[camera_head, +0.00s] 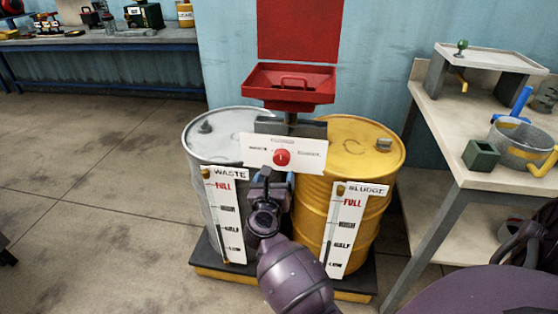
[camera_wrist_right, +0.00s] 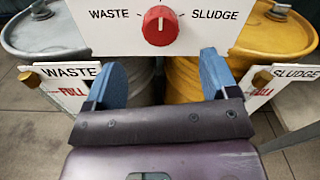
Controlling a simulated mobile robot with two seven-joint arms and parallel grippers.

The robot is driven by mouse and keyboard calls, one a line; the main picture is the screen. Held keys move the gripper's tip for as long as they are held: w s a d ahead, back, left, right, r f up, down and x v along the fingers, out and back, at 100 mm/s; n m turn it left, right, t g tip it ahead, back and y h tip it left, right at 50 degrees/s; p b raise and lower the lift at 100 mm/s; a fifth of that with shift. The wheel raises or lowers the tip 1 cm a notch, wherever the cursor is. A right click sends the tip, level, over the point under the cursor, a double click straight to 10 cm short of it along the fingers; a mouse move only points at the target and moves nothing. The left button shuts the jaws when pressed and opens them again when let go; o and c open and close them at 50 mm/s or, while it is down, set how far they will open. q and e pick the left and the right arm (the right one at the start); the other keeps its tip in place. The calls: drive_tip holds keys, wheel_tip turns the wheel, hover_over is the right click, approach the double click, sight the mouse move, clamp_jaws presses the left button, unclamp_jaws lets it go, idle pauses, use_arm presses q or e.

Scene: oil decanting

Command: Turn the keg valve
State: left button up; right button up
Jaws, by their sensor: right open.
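A red round knob (camera_head: 282,157) with a white pointer line sits on a white panel (camera_head: 308,150) between two drums. It also shows in the wrist view (camera_wrist_right: 160,26), where its line stands upright between the words WASTE and SLUDGE. My right gripper (camera_head: 269,176) is in front of and just below the panel. In the wrist view its two blue fingers (camera_wrist_right: 161,66) are spread apart with nothing between them, and the knob is beyond them, untouched. My left gripper is not in view.
A grey drum (camera_head: 222,136) with a WASTE gauge and a yellow drum (camera_head: 355,136) with a SLUDGE gauge stand on a low dark platform (camera_head: 345,290). A red tray (camera_head: 290,88) is above the panel. A workbench (camera_head: 430,125) at right holds a stand with a green knob (camera_head: 461,45) and a metal pot (camera_head: 520,158).

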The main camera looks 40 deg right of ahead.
sight(281, 160)
drive_tip(key=b+x, duration=0.1)
drive_tip(key=x, duration=0.7)
drive_tip(key=shift+f, duration=0.1)
drive_tip(key=shift+w+d, duration=0.4)
drive_tip(key=shift+w, duration=0.05)
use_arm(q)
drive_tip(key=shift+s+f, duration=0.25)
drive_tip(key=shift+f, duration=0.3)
use_arm(e)
drive_tip(key=shift+c, duration=0.3)
